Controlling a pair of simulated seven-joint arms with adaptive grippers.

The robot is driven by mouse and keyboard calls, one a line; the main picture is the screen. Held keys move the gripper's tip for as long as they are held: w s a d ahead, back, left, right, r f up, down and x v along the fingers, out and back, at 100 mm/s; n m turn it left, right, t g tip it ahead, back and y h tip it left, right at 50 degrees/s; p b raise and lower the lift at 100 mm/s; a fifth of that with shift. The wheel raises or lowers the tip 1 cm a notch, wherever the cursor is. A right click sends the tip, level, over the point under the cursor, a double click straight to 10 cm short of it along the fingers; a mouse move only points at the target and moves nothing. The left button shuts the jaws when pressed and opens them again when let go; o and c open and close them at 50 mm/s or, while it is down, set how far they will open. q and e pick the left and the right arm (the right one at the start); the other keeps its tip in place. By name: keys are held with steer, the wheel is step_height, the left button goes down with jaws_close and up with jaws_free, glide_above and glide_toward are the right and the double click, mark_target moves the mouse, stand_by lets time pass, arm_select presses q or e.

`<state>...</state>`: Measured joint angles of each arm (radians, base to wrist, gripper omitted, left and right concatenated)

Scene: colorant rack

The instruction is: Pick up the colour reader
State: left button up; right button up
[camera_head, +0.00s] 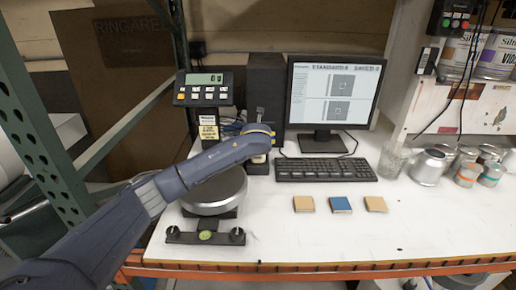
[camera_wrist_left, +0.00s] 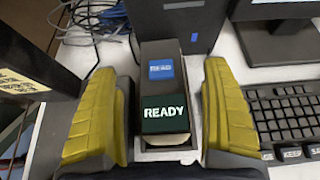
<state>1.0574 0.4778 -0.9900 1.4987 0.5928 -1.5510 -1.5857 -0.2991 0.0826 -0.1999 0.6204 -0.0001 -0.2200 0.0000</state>
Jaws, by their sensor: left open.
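The colour reader (camera_wrist_left: 165,92) is a dark upright box with a blue label and a green-on-black screen reading READY, seen in the left wrist view. It stands between the two yellow fingers of my left gripper (camera_wrist_left: 168,85), with a visible gap on each side. My left gripper is open and does not hold it. In the head view my left gripper (camera_head: 259,150) is behind the scale, beside the keyboard's left end. The arm and gripper hide most of the reader there. My right gripper is not in view.
A black keyboard (camera_head: 325,169) and monitor (camera_head: 333,95) stand just right. A dark computer tower (camera_head: 265,82) is behind. A round scale (camera_head: 215,192) lies in front with its display (camera_head: 203,88) at left. Three small colour samples, including a blue one (camera_head: 340,204), lie on the white table.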

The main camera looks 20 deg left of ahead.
arm_select(q)
steer(key=shift+x, duration=2.35)
steer(key=shift+c, duration=0.3)
steer(key=c, duration=1.6)
steer(key=shift+r, duration=0.15)
